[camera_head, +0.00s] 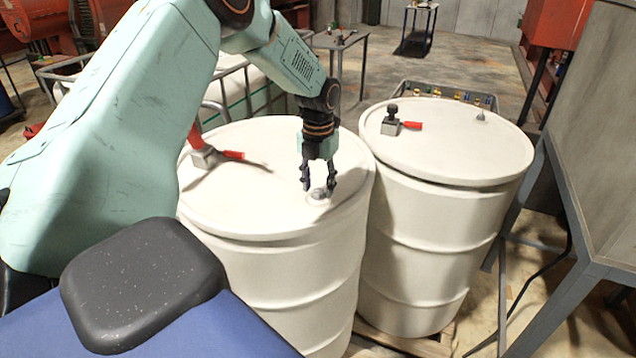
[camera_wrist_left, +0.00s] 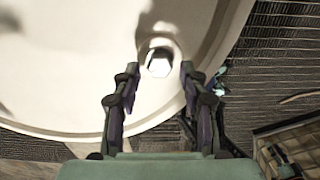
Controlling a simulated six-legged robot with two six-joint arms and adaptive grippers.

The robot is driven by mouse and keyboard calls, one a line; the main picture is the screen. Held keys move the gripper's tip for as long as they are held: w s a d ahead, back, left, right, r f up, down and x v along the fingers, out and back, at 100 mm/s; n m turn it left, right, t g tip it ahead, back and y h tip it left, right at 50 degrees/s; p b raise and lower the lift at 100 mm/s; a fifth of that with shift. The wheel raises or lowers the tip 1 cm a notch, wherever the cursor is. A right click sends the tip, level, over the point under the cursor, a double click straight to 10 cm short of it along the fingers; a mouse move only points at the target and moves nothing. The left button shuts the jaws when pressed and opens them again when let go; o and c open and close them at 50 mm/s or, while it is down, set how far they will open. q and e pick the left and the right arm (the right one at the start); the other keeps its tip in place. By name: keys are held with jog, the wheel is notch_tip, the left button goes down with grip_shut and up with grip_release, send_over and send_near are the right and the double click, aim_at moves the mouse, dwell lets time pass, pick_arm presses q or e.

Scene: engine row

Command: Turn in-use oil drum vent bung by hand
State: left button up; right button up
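A white oil drum (camera_head: 260,205) stands in the middle of the head view, with a small grey vent bung (camera_head: 319,193) on its lid near the front right edge. My left gripper (camera_head: 319,188) points down over the bung with its fingers spread, one on each side. In the left wrist view the bung (camera_wrist_left: 159,62) shows bright between and just beyond the open fingertips of my left gripper (camera_wrist_left: 158,80). I cannot tell whether the fingers touch it. My right gripper is not in view.
A second white drum (camera_head: 445,150) stands close on the right, with a red-handled valve (camera_head: 392,122) on its lid. Another red-handled valve (camera_head: 206,156) sits on the first drum. A grey metal stand (camera_head: 590,200) is at the right edge. Open floor (camera_head: 430,65) lies behind.

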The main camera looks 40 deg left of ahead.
aim_at(318, 191)
pick_arm(q)
jog(key=shift+f, duration=0.1)
jog(key=shift+r, duration=0.4)
notch_tip(318, 191, up, 11)
jog(key=shift+r, duration=0.15)
jog(key=shift+s, duration=0.1)
